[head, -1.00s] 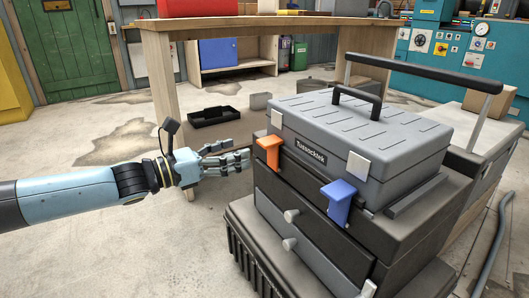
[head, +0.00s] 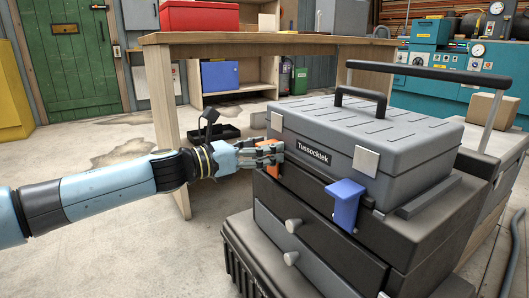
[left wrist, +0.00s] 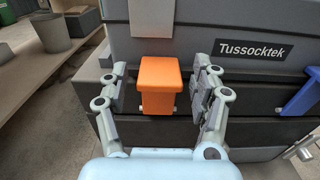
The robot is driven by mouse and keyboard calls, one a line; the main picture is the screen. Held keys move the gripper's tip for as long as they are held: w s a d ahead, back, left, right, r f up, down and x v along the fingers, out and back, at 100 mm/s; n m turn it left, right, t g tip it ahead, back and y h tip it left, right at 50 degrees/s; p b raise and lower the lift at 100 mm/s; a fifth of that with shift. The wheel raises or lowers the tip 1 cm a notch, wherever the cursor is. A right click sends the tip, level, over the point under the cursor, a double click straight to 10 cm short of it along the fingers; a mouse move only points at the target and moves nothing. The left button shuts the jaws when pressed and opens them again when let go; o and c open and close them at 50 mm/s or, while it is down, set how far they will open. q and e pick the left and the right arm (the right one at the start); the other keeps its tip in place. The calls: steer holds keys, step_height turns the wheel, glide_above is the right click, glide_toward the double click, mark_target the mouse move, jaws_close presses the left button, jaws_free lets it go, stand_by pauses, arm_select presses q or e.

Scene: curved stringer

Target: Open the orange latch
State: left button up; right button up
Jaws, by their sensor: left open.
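The orange latch (left wrist: 158,84) is on the front of the grey toolbox (left wrist: 205,60), left of the "Tussocktek" label. In the left wrist view it sits between the two fingers of my left gripper (left wrist: 160,90), which is open. The fingers flank the latch with a visible gap on each side. In the head view my left gripper (head: 268,152) covers most of the latch, and only a bit of orange shows beside the fingers. A blue latch (head: 345,203) is further right on the same front. My right gripper does not show.
Below the grey box is a black drawer unit with knobs (head: 292,258). A carry handle (head: 361,99) is on the lid. A wooden workbench (head: 290,38) stands behind, with a black tray (head: 213,134) on the floor. Open floor lies to the left.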

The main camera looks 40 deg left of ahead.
arm_select(q)
steer(key=shift+w, duration=0.1)
jaws_close()
stand_by(0.5)
